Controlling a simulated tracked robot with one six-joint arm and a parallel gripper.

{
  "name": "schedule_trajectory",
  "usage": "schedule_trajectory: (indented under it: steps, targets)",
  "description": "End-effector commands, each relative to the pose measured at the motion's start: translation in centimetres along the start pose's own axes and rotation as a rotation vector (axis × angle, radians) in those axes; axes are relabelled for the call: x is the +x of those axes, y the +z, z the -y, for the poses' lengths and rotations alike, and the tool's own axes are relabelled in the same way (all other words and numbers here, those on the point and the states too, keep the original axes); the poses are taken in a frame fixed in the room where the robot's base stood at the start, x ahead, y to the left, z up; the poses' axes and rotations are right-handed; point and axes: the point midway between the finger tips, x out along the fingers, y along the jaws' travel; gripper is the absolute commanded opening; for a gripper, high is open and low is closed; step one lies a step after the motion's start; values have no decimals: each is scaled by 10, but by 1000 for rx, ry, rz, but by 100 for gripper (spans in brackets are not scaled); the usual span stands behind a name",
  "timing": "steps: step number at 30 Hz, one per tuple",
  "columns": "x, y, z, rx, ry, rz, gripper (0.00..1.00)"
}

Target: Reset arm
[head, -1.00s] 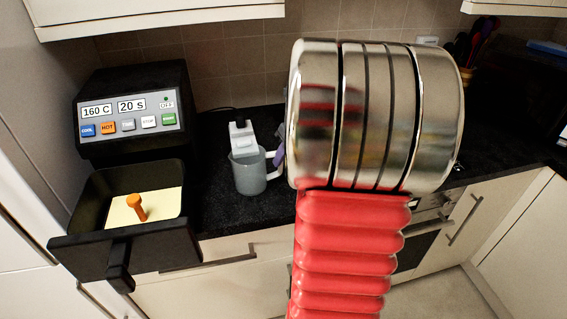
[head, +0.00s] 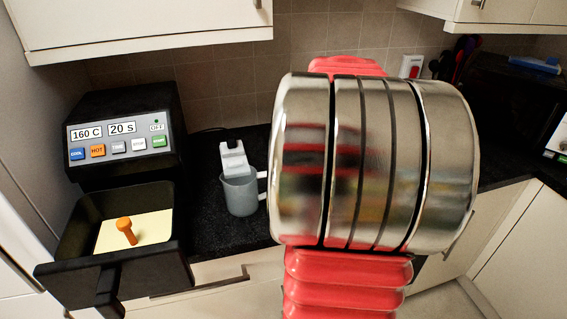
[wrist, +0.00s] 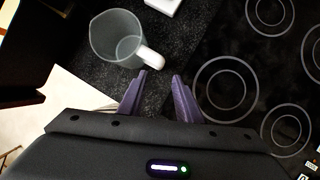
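My gripper (wrist: 160,92) shows in the wrist view as two purple fingers, spread apart with nothing between them. Dark countertop lies beneath them. In the head view, my silver and red arm fills the middle right, and the gripper is hidden behind it. A grey translucent jug (head: 241,194) stands upright on the counter. In the wrist view the jug (wrist: 112,42) is just beyond and left of the fingers, its pale handle pointing toward them. The fingers appear apart from the handle.
A black fryer-like machine (head: 120,135) with buttons stands at the left. Its open drawer (head: 75,225) holds a pale slab with an orange peg. A white device (head: 234,158) is behind the jug. Hob rings (wrist: 226,90) lie right of my gripper. Wall cupboards (head: 140,25) hang above.

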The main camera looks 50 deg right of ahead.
Motion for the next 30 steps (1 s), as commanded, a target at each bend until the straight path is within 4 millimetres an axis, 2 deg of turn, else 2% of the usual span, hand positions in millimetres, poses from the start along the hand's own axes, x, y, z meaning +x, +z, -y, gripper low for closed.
schedule_trajectory:
  steps: [14,20,30]
  targets:
    - [0,0,0,-45,0,0,32]
    - [1,-2,2,-252,-8,-8,32]
    - [12,-36,-4,-767,4,-85,32]
